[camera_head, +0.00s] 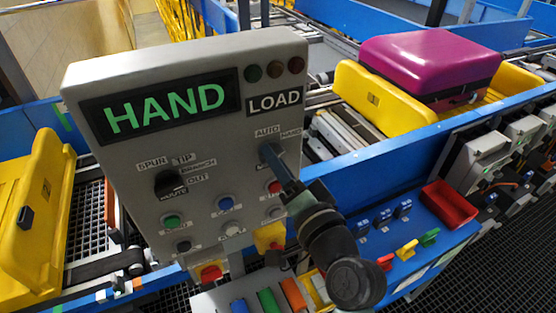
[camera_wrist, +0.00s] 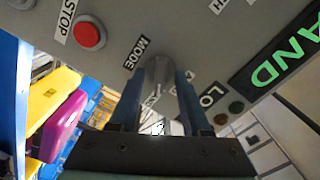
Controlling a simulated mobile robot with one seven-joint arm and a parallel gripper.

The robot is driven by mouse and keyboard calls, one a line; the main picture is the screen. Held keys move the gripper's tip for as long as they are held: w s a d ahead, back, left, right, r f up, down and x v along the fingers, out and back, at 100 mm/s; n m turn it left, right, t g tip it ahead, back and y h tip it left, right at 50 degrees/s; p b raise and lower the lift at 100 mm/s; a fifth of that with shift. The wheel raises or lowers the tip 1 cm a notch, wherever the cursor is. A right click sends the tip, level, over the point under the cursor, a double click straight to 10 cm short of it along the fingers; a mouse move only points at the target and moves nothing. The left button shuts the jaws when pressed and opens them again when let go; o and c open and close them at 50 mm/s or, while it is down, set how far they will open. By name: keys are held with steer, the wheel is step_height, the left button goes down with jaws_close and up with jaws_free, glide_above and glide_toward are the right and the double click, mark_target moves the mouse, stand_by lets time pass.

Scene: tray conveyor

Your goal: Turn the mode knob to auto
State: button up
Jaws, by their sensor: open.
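The grey control panel (camera_head: 215,130) shows a green "HAND" display (camera_head: 165,108) and a "LOAD" sign (camera_head: 274,101). My gripper (camera_head: 270,154) reaches the panel's right side, just under the "AUTO" and "HAND" labels, and mostly hides the mode knob in the head view. In the wrist view the grey mode knob (camera_wrist: 157,72) stands beside the "MODE" label, between the two fingers of my gripper (camera_wrist: 159,80). The fingers are open around the knob. Whether either finger touches it, I cannot tell. The knob's pointer direction is not clear.
A black route knob (camera_head: 169,184) and several push buttons sit left of and below my gripper. A red stop button (camera_wrist: 89,34) is near the mode knob. A yellow tray (camera_head: 372,98) with a purple suitcase (camera_head: 430,62) stands on the conveyor behind.

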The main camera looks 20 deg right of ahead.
jaws_close()
steer(key=shift+f+n+b, duration=0.15)
steer(key=shift+n+b, duration=0.15)
steer(key=shift+b, duration=0.25)
steer(key=shift+n+b, duration=5.6)
steer(key=shift+b, duration=0.4)
